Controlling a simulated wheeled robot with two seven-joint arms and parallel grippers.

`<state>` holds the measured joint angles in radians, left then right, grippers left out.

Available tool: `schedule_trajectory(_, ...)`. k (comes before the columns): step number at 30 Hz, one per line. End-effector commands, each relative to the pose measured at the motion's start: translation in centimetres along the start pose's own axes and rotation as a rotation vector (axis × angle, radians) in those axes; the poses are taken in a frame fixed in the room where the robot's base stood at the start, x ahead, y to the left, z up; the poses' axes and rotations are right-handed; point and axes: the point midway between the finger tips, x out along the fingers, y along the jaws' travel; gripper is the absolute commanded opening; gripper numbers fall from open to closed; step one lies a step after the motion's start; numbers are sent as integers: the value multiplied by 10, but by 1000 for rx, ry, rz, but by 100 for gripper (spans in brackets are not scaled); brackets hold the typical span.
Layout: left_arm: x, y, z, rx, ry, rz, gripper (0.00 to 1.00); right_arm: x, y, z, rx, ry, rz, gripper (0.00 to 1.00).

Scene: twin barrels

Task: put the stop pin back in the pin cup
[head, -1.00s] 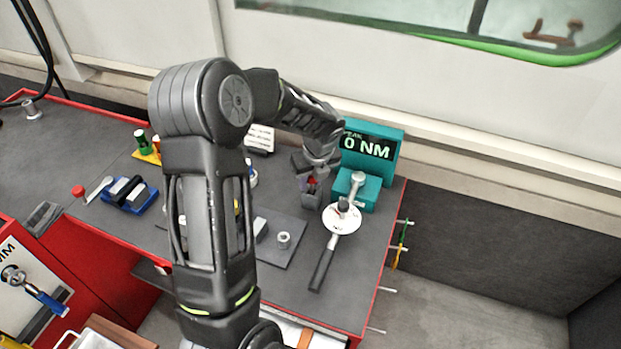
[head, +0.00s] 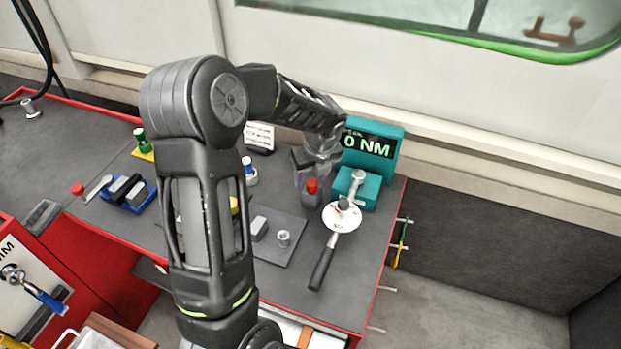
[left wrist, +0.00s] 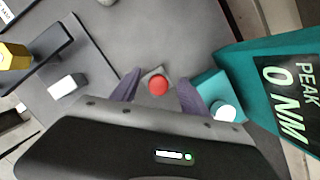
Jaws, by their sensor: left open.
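The stop pin (head: 312,186) shows as a red head on top of the small grey pin cup (head: 312,200), beside the teal torque tester. Its shaft is hidden, and it looks upright in the cup. My left gripper (head: 311,172) is open just behind and above the pin in the head view. In the left wrist view the red pin head (left wrist: 158,85) shows between the two spread fingers, with a corner of the grey cup (left wrist: 150,72) behind it. The fingers look clear of the pin. My right gripper is not in view.
The teal tester (head: 371,150) reads 0 NM, right of the cup. A torque wrench (head: 323,264) with a white dial lies in front of it. A dark plate (head: 290,252) with a metal nut lies front left. A blue tray (head: 140,202) is farther left.

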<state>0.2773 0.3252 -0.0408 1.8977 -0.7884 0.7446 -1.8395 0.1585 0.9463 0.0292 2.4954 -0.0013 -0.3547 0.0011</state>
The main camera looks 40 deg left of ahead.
Motion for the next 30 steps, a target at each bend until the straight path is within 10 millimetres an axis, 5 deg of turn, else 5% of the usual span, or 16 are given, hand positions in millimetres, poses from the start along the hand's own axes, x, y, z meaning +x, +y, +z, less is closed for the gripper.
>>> schedule_trajectory(12, -58, 0, 0, 1, -1, -2, 53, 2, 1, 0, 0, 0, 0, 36)
schedule_trajectory(30, -59, 0, 0, 1, 0, 0, 53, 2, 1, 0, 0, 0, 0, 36)
